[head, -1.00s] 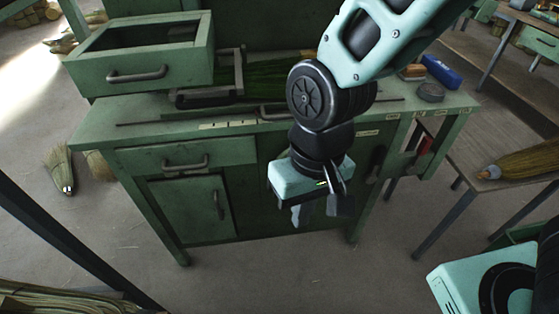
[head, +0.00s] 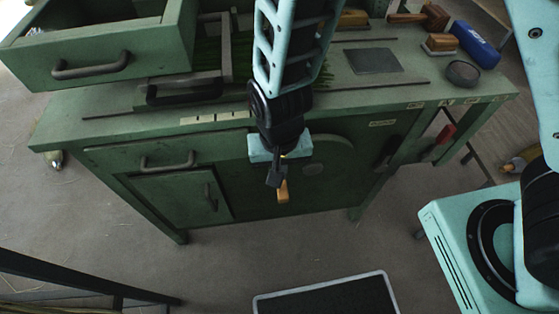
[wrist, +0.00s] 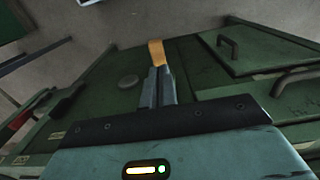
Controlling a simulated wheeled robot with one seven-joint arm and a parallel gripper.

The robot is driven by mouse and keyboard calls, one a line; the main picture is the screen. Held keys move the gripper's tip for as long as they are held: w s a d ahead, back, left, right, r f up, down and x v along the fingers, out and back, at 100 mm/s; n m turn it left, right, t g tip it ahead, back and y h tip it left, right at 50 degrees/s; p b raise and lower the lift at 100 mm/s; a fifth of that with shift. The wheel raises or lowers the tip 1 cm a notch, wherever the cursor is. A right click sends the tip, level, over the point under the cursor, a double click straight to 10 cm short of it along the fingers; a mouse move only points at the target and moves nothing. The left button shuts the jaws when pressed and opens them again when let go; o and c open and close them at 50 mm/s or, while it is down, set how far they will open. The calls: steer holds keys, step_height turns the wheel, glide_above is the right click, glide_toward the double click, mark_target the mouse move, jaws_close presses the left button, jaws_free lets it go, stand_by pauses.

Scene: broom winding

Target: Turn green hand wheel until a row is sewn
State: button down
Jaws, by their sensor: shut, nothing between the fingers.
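The green hand wheel (head: 340,158) is on the front of the green bench, partly hidden behind my gripper. Its round hub (head: 313,168) shows to the right of the gripper, and the hub is also in the wrist view (wrist: 128,81). The wheel's wooden handle (head: 283,192) sticks out just below my fingertips, and the wrist view shows the handle (wrist: 157,52) just beyond the tips. My gripper (head: 277,178) is shut and empty, its fingers together in the wrist view (wrist: 157,75). I cannot tell whether the tips touch the handle.
An open green drawer box (head: 100,60) stands on the bench at left, beside a dark clamp frame (head: 185,90). A blue box (head: 475,45) and a round dark tin (head: 462,73) lie at right. A black-topped, light-rimmed panel (head: 330,296) is at the bottom.

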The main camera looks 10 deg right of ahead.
mark_target(279, 197)
step_height(279, 197, down, 9)
steer(key=shift+f, duration=0.2)
steer(key=shift+a, duration=0.1)
stand_by(0.5)
